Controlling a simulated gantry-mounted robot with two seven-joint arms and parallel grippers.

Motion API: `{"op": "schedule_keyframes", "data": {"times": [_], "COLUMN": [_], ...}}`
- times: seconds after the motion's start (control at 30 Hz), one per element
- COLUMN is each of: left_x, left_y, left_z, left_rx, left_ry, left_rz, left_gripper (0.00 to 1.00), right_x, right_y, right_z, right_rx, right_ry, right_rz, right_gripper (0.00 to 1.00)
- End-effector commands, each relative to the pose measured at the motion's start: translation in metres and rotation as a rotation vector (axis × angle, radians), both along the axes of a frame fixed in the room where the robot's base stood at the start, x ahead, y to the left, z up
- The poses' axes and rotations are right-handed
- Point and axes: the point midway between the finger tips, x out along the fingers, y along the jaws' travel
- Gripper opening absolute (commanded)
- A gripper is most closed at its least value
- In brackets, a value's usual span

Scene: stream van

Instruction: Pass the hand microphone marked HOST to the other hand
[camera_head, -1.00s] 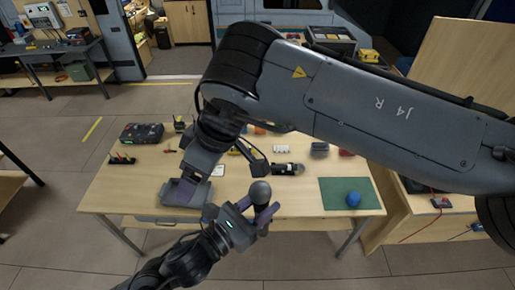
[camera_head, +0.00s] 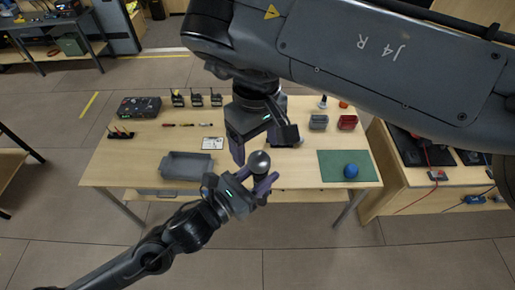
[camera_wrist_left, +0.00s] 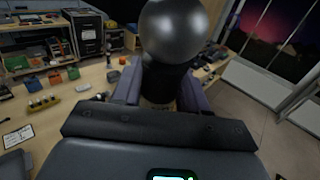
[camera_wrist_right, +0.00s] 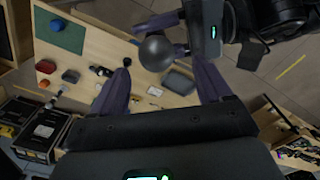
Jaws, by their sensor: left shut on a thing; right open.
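A hand microphone with a round dark grey head (camera_head: 259,162) is held upright in my left gripper (camera_head: 256,187), above the table's front edge. Its head fills the top middle of the left wrist view (camera_wrist_left: 174,30), with the dark body between the fingers below. No HOST mark is readable. My right gripper (camera_head: 257,148) is open and empty, just above and behind the microphone head, fingers pointing down towards it. In the right wrist view the head (camera_wrist_right: 155,52) shows between and beyond the open fingers; I cannot tell whether they touch it.
The wooden table (camera_head: 130,172) carries a grey tray (camera_head: 187,166), a white card (camera_head: 212,143), a green mat (camera_head: 335,160) with a blue ball (camera_head: 351,171), and red (camera_head: 347,122) and grey (camera_head: 318,122) boxes. Several radios stand at the back. My right arm covers the upper right.

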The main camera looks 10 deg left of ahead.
Motion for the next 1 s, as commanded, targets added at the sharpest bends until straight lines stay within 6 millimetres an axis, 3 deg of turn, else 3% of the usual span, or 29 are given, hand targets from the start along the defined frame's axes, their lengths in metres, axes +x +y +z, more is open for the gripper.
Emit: {"op": "schedule_keyframes", "data": {"times": [0.2,0.4,0.83,0.87,1.0], "left_x": [0.0,0.0,0.0,0.0,0.0], "left_y": [0.0,0.0,0.0,0.0,0.0], "left_z": [0.001,0.001,0.001,0.001,0.001], "left_rx": [-0.001,-0.001,-0.001,-0.001,-0.001], "left_ry": [-0.002,-0.002,-0.002,-0.002,-0.002], "left_rz": [0.0,0.0,0.0,0.0,0.0], "left_gripper": [0.07,0.07,0.07,0.07,0.07], "right_x": [0.0,0.0,0.0,0.0,0.0], "right_y": [0.0,0.0,0.0,0.0,0.0], "right_z": [-0.034,-0.051,-0.058,-0.058,-0.058], "right_rx": [0.001,0.0,0.001,0.001,0.001], "right_ry": [0.004,0.001,-0.001,-0.001,-0.001], "right_rz": [0.003,0.002,0.002,0.002,0.002], "right_gripper": [0.78,0.78,0.78,0.77,0.55]}}
